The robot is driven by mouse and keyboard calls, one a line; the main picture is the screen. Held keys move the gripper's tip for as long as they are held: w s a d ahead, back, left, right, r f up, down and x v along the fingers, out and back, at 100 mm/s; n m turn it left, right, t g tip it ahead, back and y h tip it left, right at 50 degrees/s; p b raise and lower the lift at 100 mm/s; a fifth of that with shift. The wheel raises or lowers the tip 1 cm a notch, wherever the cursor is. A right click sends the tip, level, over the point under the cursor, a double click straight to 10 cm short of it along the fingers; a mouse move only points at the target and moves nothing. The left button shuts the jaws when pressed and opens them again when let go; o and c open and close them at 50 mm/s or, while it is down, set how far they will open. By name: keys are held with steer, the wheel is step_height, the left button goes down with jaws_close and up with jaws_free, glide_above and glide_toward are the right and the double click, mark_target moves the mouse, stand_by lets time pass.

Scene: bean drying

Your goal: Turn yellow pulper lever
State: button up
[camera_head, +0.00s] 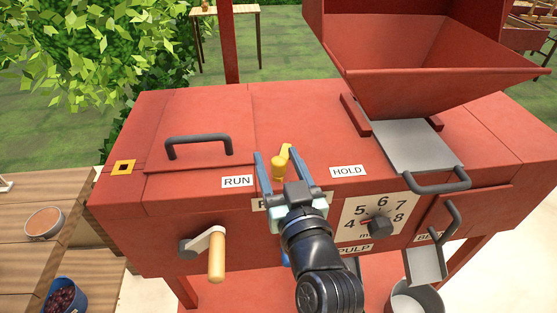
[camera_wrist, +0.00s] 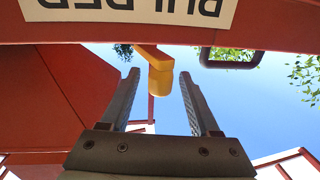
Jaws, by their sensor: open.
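The yellow lever (camera_head: 279,166) stands on the red pulper's top, between the RUN label (camera_head: 237,181) and the HOLD label (camera_head: 348,171). Its upper end bends away toward the back. My gripper (camera_head: 277,163) is open at the pulper's front edge, with one finger on each side of the lever in the head view. In the wrist view the yellow lever (camera_wrist: 157,75) shows between the open fingers (camera_wrist: 160,85), near their tips. Neither finger visibly touches it. My gripper partly hides the front label below the lever.
A black handle (camera_head: 198,142) is on the lid at left, and a hopper (camera_head: 430,62) with a grey slide gate (camera_head: 415,145) is at right. A crank (camera_head: 212,250) and a minute dial (camera_head: 378,222) are on the front. A wooden table (camera_head: 25,250) stands at left.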

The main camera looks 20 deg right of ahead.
jaws_close()
stand_by(1.3)
